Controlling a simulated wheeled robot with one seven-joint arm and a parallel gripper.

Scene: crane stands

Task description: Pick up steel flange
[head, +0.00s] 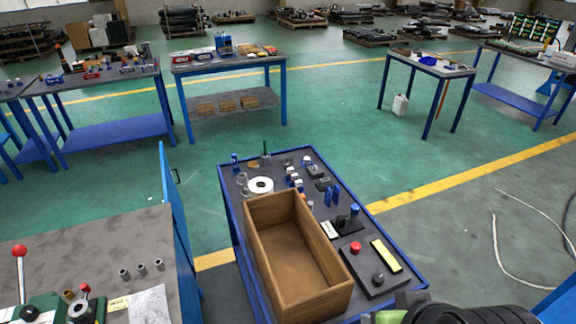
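No part is plainly readable as the steel flange at this size. A pale ring with a dark centre (261,186) lies flat near the left edge of the blue-edged cart (227,213), behind the wooden box. I cannot tell whether it is the flange or a roll. Small grey metal parts (242,179) are beside it, and several short metal cylinders (142,267) stand on the grey bench at the lower left. The fingers of my gripper are not visible. A dark ribbed shape with a green part is cut off at the bottom edge.
An open, empty wooden box (318,232) takes up the cart's near left part. A black control box with a red button (356,247) is to its right. Small blue and white parts crowd the cart's far half. Blue-legged tables (228,62) stand behind, with clear green floor between.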

